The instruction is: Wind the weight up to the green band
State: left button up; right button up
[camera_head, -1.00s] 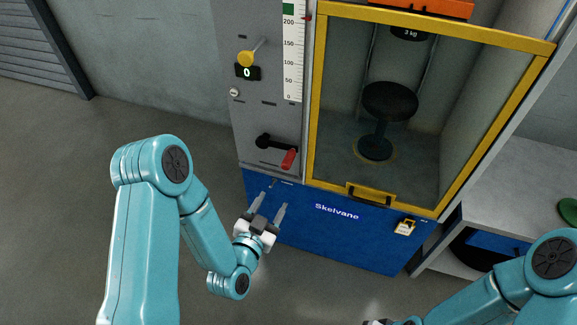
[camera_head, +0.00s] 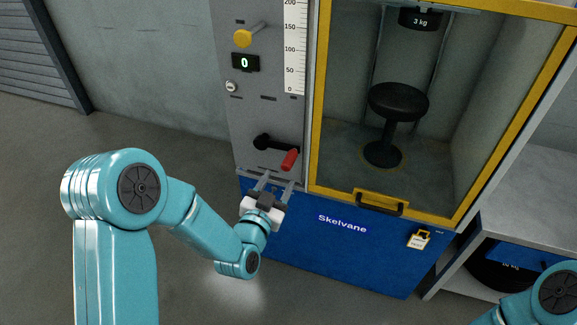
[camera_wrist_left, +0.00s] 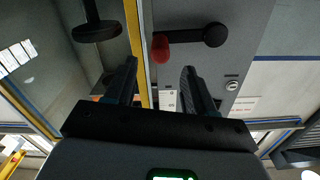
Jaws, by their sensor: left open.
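The black crank (camera_head: 262,143) with its red handle (camera_head: 289,160) is on the grey panel of the test cabinet. The weight (camera_head: 419,19), marked 3 kg, hangs at the top of the chamber, above a black stool (camera_head: 398,101). The white scale (camera_head: 294,50) beside the chamber is cut off at the top, and the green band is out of view. My left gripper (camera_head: 275,183) is open and empty, just below the red handle. In the left wrist view the red handle (camera_wrist_left: 161,47) shows beyond and between the open fingers (camera_wrist_left: 158,80). My right gripper is out of view.
A yellow-framed door (camera_head: 314,95) with a handle (camera_head: 380,203) fronts the chamber. A grey bench (camera_head: 525,215) stands at right.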

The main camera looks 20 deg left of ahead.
aim_at(285, 168)
pick_arm(q)
jog(key=w, duration=0.8)
jog(key=shift+w+d, duration=0.15)
jog(key=shift+w, duration=0.05)
